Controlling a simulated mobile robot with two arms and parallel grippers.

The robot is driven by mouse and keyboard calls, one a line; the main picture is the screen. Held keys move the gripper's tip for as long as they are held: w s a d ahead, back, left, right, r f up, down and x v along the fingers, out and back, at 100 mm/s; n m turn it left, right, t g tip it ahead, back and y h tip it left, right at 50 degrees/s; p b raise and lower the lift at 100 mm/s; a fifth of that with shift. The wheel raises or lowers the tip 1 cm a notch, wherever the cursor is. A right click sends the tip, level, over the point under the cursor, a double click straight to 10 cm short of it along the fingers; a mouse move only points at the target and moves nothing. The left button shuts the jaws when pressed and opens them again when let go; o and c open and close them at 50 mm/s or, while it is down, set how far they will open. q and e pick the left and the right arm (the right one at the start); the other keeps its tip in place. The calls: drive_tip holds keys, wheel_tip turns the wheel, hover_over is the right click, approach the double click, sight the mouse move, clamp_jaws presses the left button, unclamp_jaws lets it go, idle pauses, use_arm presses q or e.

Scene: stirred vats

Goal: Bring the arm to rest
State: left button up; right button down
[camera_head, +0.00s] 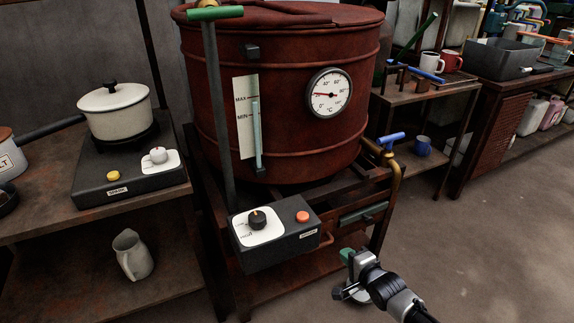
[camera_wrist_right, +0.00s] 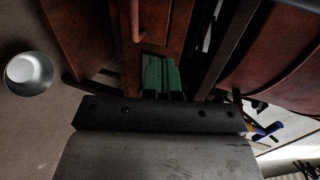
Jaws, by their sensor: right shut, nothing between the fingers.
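My right gripper (camera_head: 346,256) has green fingers and hangs in front of the vat's stand, low at the right of the control box. In the right wrist view its green fingers (camera_wrist_right: 160,76) are together with nothing between them. They point toward the dark red-brown woodwork of the stand; I cannot tell any contact. The large red vat (camera_head: 285,100) stands behind, with a round dial gauge (camera_head: 329,92) and a level strip marked MAX and MIN. My left gripper is not in view.
A control box (camera_head: 276,232) with a black knob and orange button juts from the stand. A blue-handled tap (camera_head: 390,138) is at its right. A metal bowl (camera_wrist_right: 28,73) shows in the wrist view. A hotplate (camera_head: 128,185) with a pot is left. Floor at right is clear.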

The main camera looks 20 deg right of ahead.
drive_tip(key=shift+a, duration=0.1)
